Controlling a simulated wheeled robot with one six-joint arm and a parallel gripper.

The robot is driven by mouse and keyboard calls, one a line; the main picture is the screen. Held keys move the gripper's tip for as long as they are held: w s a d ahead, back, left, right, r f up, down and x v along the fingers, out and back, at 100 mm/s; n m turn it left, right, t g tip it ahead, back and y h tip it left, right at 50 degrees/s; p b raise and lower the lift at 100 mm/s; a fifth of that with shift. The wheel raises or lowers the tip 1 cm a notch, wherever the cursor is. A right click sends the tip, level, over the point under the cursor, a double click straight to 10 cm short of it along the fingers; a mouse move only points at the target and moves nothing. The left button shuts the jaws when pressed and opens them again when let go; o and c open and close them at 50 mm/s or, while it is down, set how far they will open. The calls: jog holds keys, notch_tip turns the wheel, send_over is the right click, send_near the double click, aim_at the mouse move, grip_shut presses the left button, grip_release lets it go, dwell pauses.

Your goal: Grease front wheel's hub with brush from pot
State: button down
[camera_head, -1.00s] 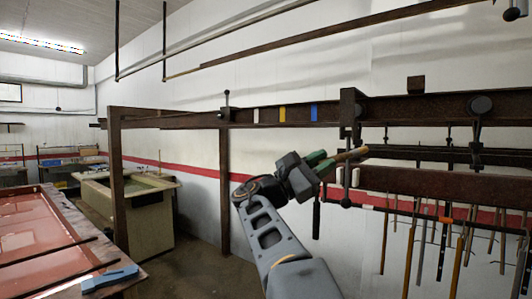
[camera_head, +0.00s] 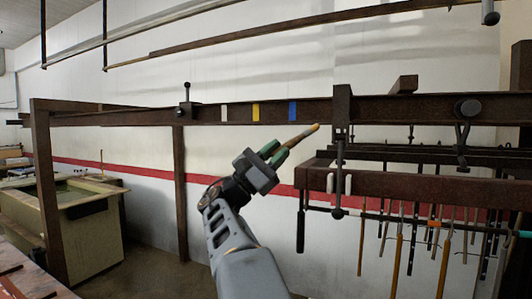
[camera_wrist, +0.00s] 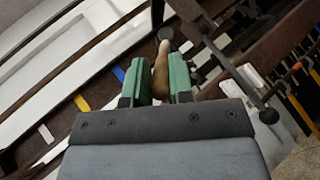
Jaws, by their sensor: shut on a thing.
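My gripper (camera_head: 276,154) has green fingers and is shut on the brush (camera_head: 302,136), whose tan handle points up and right, with its tip left of the rail's front hanger (camera_head: 341,112). In the wrist view the brush (camera_wrist: 160,74) sits between the green fingers (camera_wrist: 158,88). A dark round shape lies past its end there; I cannot tell whether it is bristle or a part behind. A dark round wheel (camera_head: 468,108) shows on the rail further right. A wheel at the front hanger is not clearly visible. I cannot make out the grease pot.
The brown rail (camera_head: 230,113) crosses the view, with white, yellow and blue marks (camera_head: 292,111). A dark block (camera_head: 404,84) stands on it. A rack beam (camera_head: 400,186) with several hanging rods is at right. A beige tank (camera_head: 95,240) stands at left.

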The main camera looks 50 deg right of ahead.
aim_at(304, 134)
jog(key=shift+s+d+r+p, duration=0.35)
jog(key=shift+d+r+p, duration=0.35)
jog(key=shift+d, duration=0.65)
jog(key=shift+s+d+r+p, duration=0.3)
jog(key=shift+d+r+p, duration=0.4)
jog(key=shift+d, duration=0.7)
jog(key=shift+s+d+r+p, duration=0.35)
jog(key=shift+d+r+p, duration=0.35)
jog(key=shift+d, duration=0.65)
jog(key=shift+f, duration=0.1)
jog(key=shift+s, duration=0.15)
jog(key=shift+s+d+r, duration=0.25)
jog(key=shift+s+r, duration=0.2)
jog(key=shift+s, duration=0.2)
jog(key=shift+w+d, duration=0.15)
jog(key=shift+d, duration=0.25)
jog(key=shift+r, duration=0.1)
